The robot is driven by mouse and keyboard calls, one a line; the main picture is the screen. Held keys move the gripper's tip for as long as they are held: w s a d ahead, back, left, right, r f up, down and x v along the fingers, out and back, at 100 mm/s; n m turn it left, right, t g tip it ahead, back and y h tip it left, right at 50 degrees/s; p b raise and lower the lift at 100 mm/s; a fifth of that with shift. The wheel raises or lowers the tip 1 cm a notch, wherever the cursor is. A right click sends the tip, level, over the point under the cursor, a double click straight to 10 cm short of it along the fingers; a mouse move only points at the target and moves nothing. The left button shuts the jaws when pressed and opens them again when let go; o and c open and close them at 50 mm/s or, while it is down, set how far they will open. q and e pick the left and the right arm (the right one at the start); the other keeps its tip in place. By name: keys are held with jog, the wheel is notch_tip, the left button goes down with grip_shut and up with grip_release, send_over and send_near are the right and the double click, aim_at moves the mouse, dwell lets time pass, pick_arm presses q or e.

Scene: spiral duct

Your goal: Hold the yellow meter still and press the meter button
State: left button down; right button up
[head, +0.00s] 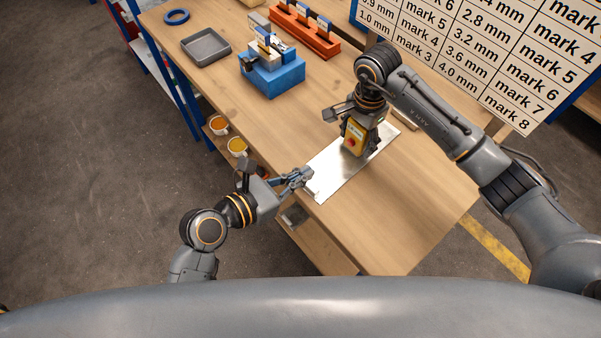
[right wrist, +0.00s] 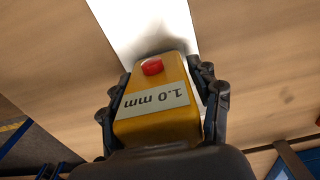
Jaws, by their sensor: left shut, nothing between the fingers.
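The yellow meter (head: 356,130) stands on a shiny metal sheet (head: 334,181) on the workbench. Its red button (head: 351,142) faces out and is uncovered. In the right wrist view the meter (right wrist: 150,126) has a label reading 1.0 mm, with the red button (right wrist: 152,66) beyond it. My right gripper (head: 353,136) is shut on the meter, one finger along each side. My left gripper (head: 305,177) is shut and empty at the left edge of the sheet, apart from the meter and its button.
A blue block fixture (head: 272,78), a grey tray (head: 205,46), a blue ring (head: 176,16) and an orange rack (head: 304,33) stand farther back. A chart board (head: 480,55) of marks and millimetres stands behind my right arm. Bare bench lies between fixture and sheet.

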pick_arm(q)
jog(key=shift+w, duration=0.1)
pick_arm(e)
jog(key=shift+o, duration=1.4)
jog(key=shift+s+f, duration=0.1)
jog(key=shift+f, duration=0.15)
pick_arm(q)
jog(key=shift+w+f, duration=0.1)
pick_arm(e)
jog(key=shift+r, duration=0.25)
jog(key=shift+d+r, duration=0.1)
jog(key=shift+r, duration=0.25)
jog(key=r, duration=1.1)
jog(key=shift+w, duration=0.2)
jog(key=shift+s+f, duration=0.1)
